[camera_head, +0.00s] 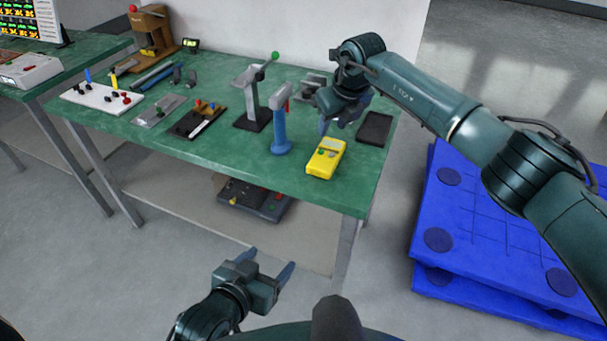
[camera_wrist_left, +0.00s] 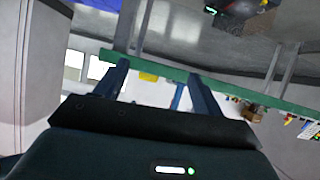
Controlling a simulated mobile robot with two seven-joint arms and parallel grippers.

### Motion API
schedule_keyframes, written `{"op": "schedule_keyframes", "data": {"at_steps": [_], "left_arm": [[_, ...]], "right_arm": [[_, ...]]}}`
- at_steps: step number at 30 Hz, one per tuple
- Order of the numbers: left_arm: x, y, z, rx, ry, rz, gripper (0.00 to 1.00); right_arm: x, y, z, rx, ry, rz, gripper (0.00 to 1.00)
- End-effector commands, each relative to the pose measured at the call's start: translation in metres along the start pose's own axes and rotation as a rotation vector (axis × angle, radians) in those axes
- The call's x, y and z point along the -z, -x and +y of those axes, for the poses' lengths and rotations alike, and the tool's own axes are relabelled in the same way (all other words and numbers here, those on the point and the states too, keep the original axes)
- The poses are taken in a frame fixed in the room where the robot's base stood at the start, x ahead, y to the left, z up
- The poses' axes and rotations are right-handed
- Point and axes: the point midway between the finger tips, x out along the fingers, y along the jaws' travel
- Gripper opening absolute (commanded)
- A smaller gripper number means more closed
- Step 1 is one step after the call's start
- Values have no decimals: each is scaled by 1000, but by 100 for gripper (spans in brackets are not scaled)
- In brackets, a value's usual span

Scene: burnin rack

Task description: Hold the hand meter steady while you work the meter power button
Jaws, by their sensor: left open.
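The yellow hand meter (camera_head: 326,158) lies on the green table near its front right edge, with a grey display and a green button (camera_head: 321,152) at its upper end. My right gripper (camera_head: 325,126) is just above and behind the meter's far end, pointing down; its fingers are partly hidden and I cannot tell their gap or any contact. My left gripper (camera_head: 272,268) is open and empty, low in front of the table and well away from the meter. In the left wrist view its two fingers (camera_wrist_left: 160,85) are spread, with a small yellow patch beyond, likely the meter (camera_wrist_left: 148,77).
A blue-handled tool (camera_head: 281,128) and a grey stand (camera_head: 252,100) stand left of the meter. A dark flat tray (camera_head: 374,128) lies at its right. Blue pallets (camera_head: 470,235) are on the floor at right. A dark box (camera_head: 254,199) sits on the lower shelf.

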Motion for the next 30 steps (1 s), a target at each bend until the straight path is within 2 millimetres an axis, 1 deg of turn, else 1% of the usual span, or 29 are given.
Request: {"op": "schedule_keyframes", "data": {"at_steps": [1, 3, 5, 6, 9, 12, 16, 20, 23, 30], "left_arm": [[22, -16, 1, 1, -8, 21, 73], [45, -33, 2, 5, -16, 36, 79], [65, -46, 4, 8, -22, 46, 84], [78, -53, 5, 12, -28, 53, 84], [106, -67, 8, 19, -39, 68, 84], [126, -76, 10, 26, -47, 79, 84], [139, -82, 11, 31, -53, 83, 84], [143, -91, 11, 33, -55, 83, 84], [144, -105, 11, 33, -54, 83, 84], [148, -150, 9, 33, -54, 83, 84]], "right_arm": [[0, 0, 0, -1, 0, -1, 36], [0, 0, 0, -2, 0, -1, 36], [0, 0, 0, -2, 0, -1, 36], [0, 0, 0, -2, 0, -1, 36], [0, 0, 1, -3, 0, -2, 36], [0, 0, 1, -3, 0, -2, 36], [0, 0, 1, -3, 0, -2, 36], [0, 0, 1, -4, 0, -2, 36], [0, 0, 1, -4, 0, -2, 36], [0, 0, 1, -4, 0, -2, 36]]}}
